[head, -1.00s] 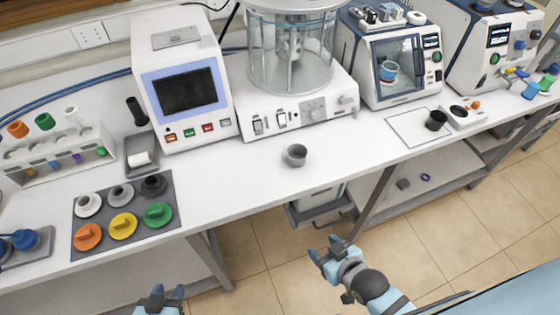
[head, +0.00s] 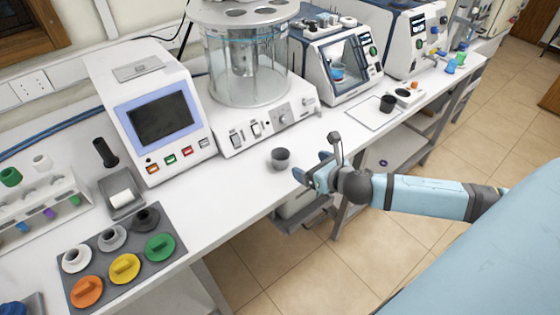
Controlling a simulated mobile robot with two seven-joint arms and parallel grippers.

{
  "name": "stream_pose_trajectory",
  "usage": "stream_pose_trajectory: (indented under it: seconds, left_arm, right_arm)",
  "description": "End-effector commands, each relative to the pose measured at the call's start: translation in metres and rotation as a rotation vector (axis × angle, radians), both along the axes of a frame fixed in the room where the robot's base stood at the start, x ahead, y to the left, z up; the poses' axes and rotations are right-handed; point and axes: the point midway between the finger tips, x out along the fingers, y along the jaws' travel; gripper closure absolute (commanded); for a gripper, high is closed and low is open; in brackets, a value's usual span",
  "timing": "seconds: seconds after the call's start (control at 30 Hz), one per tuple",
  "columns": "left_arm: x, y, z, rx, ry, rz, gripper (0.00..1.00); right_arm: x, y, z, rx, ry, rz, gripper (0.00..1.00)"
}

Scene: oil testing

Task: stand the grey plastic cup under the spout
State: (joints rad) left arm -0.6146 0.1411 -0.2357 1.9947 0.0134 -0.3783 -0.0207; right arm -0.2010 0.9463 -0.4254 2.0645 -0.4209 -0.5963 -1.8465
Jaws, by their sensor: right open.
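The grey plastic cup (head: 281,158) stands upright near the front edge of the white bench, in front of the machine with the glass cylinder (head: 250,75). My right gripper (head: 309,168) is open and empty, just right of the cup, with its fingers pointing towards it. A small gap seems to lie between the fingers and the cup. I cannot make out a spout clearly in this view. My left gripper is not in view.
A screen device (head: 160,120) stands left of the cylinder machine. A mat (head: 123,268) with coloured knobs lies at lower left. The bench between mat and cup is clear.

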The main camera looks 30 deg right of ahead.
Motion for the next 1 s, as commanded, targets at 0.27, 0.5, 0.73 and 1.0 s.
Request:
stream_pose_trajectory:
  seconds: [0.27,0.5,0.73,1.0]
  left_arm:
    - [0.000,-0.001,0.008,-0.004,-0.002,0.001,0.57]
    - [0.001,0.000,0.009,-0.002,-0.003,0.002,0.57]
    - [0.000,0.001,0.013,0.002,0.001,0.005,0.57]
    - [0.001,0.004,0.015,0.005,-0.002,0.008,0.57]
  right_arm:
    - [0.050,0.005,-0.019,0.004,-0.002,-0.002,0.10]
    - [0.071,0.007,-0.030,0.004,0.000,-0.001,0.10]
    - [0.092,0.015,-0.041,0.009,0.001,-0.003,0.10]
    - [0.117,0.018,-0.054,0.005,0.001,-0.001,0.10]
